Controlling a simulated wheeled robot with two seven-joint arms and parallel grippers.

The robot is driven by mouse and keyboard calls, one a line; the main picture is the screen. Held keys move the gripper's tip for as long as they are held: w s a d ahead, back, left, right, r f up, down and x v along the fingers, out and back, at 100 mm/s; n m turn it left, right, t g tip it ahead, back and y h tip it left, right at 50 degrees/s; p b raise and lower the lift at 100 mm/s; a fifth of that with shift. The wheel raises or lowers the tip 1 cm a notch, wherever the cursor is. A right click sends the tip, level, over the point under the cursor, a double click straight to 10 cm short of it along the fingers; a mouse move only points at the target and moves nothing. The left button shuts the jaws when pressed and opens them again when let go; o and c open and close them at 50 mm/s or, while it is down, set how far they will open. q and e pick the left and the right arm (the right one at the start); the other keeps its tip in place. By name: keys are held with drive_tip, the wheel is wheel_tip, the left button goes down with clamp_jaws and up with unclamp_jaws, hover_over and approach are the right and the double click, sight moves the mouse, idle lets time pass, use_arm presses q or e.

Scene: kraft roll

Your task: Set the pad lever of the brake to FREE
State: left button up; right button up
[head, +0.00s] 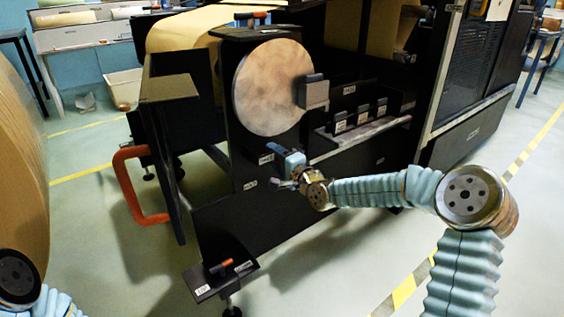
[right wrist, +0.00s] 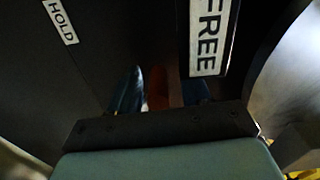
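My right gripper (head: 288,180) is at the dark front panel of the machine, below the big round disc (head: 272,88). In the right wrist view, a reddish-orange lever (right wrist: 157,88) shows between the two blue fingertips (right wrist: 160,92). Dark gaps beside it leave unclear whether the fingers press on it. A HOLD label (right wrist: 61,21) is at upper left and a FREE label (right wrist: 208,40) at upper right, nearer the fingers. The lever's exact setting is unclear. In the head view the gripper hides the lever. My left gripper is out of view.
A small stand with another orange lever (head: 220,267) and two labels is at the lower front. A red-orange loop handle (head: 138,187) juts out at the left. A large brown roll (head: 20,180) fills the left edge. Floor at lower right is clear.

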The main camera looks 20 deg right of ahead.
drive_tip(key=p+v, duration=0.1)
drive_tip(key=v, duration=1.2)
drive_tip(key=shift+s+p, duration=0.25)
drive_tip(key=shift+p, duration=0.1)
